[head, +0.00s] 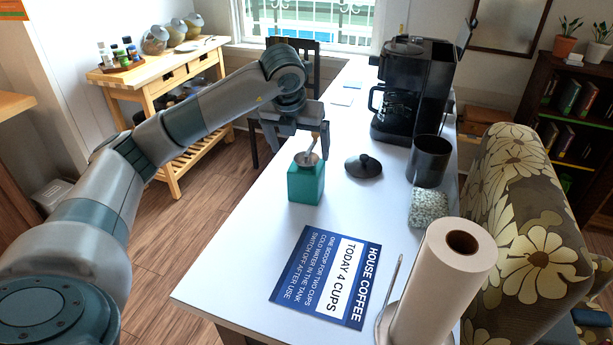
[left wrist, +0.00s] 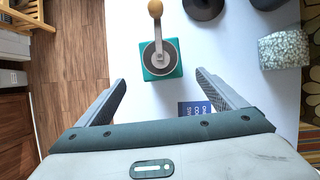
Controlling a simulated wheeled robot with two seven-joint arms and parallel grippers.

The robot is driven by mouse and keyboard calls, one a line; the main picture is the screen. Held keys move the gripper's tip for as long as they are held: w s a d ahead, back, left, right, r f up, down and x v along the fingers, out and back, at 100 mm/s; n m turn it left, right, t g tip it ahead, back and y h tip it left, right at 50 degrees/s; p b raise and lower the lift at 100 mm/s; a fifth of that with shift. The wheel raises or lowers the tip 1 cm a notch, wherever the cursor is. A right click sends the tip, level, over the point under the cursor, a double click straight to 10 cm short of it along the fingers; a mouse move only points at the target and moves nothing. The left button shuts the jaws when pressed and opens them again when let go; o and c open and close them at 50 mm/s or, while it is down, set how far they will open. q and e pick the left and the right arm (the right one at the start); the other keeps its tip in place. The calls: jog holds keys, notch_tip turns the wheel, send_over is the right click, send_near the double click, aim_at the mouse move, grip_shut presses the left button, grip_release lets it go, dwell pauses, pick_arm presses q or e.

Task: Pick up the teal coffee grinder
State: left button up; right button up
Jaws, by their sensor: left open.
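The teal coffee grinder (head: 306,184) stands upright on the white table (head: 232,255), near its left edge. It has a metal bowl top and a crank with a wooden knob. In the left wrist view the grinder (left wrist: 174,70) shows from above, beyond the fingertips. My left gripper (head: 297,141) is open, above and behind the grinder in the head view. In the left wrist view the open left gripper (left wrist: 159,84) has nothing between its fingers. My right gripper is in neither view.
A dark lid (head: 363,166) lies right of the grinder. A black canister (head: 429,160), a coffee maker (head: 403,95), a pebbled container (head: 429,208) and a paper towel roll (head: 444,270) stand further right. A blue sign (head: 328,276) lies in front.

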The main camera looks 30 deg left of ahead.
aim_at(304, 163)
pick_arm(q)
jog(key=p+x, duration=0.1)
jog(key=x, duration=0.4)
jog(key=shift+w+f+p, duration=0.1)
jog(key=shift+f+p, duration=0.15)
jog(key=shift+p, duration=0.15)
jog(key=shift+w+a+f, duration=0.1)
jog(key=shift+w+f, duration=0.15)
jog(key=shift+f, duration=0.35)
jog(key=shift+w+f+p, duration=0.35)
jog(key=shift+f+p, duration=0.1)
jog(key=shift+p, duration=0.35)
jog(key=p+x, duration=0.1)
jog(key=x, duration=0.2)
jog(key=shift+w+r+p, duration=0.1)
jog(key=shift+w+p, duration=0.05)
jog(key=shift+p, duration=0.2)
jog(key=shift+w+f, duration=0.15)
jog(key=shift+f, duration=0.4)
